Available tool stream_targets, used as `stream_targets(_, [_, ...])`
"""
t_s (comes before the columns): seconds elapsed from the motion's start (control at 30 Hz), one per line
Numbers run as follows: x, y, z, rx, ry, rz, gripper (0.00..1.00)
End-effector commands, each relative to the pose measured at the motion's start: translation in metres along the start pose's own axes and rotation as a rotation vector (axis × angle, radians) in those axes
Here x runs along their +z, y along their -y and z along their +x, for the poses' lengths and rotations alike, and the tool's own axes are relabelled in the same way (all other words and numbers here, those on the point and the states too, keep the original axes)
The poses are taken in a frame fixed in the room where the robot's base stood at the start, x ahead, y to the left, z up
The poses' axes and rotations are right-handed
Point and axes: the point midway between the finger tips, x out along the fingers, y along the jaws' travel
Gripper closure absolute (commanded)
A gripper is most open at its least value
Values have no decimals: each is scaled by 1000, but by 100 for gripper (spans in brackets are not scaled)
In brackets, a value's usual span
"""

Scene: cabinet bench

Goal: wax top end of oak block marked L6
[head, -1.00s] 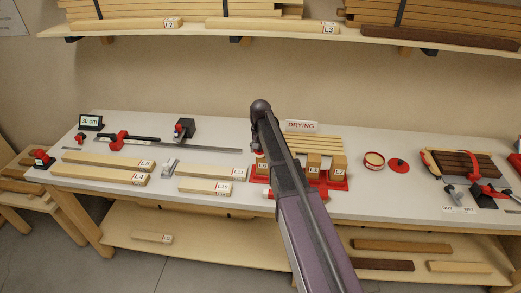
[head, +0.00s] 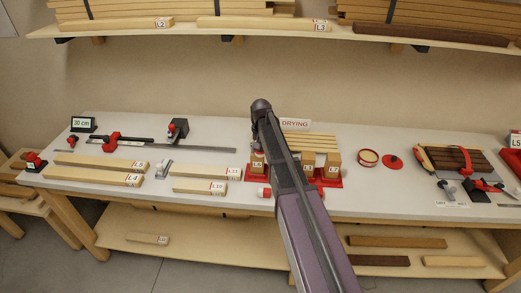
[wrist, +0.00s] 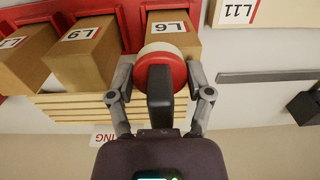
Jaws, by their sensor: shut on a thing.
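The oak block marked L6 (head: 257,168) stands in the red rack (head: 335,183), left of my arm in the head view. In the wrist view the L6 block (wrist: 180,22) is at the top middle, partly covered by a round red-and-white applicator (wrist: 163,55). My gripper (wrist: 162,85) is shut on this applicator, with a finger on each side. The applicator overlaps the L6 block's end in the picture; I cannot tell whether they touch. In the head view my arm hides most of the gripper. An open round tin (head: 368,158) stands to the right.
Blocks L9 (wrist: 85,45) and L7 (head: 333,171) stand beside L6 in the rack. A slatted drying stand (head: 310,142) with a DRYING sign (head: 295,124) is behind. Board L11 (head: 207,171) lies left. A red lid (head: 392,162) lies by the tin.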

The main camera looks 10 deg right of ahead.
Motion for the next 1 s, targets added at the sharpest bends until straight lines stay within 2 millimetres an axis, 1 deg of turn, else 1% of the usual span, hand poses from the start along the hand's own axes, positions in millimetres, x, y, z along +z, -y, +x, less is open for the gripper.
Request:
stream_targets(0.4, [-22, 0, -2, 0, -1, 1, 72])
stream_targets(0.5, [-26, 0, -2, 0, -1, 0, 72])
stream_targets(0.87, [-26, 0, -2, 0, -1, 1, 72])
stream_targets(1.0, [-26, 2, -2, 0, -1, 0, 72])
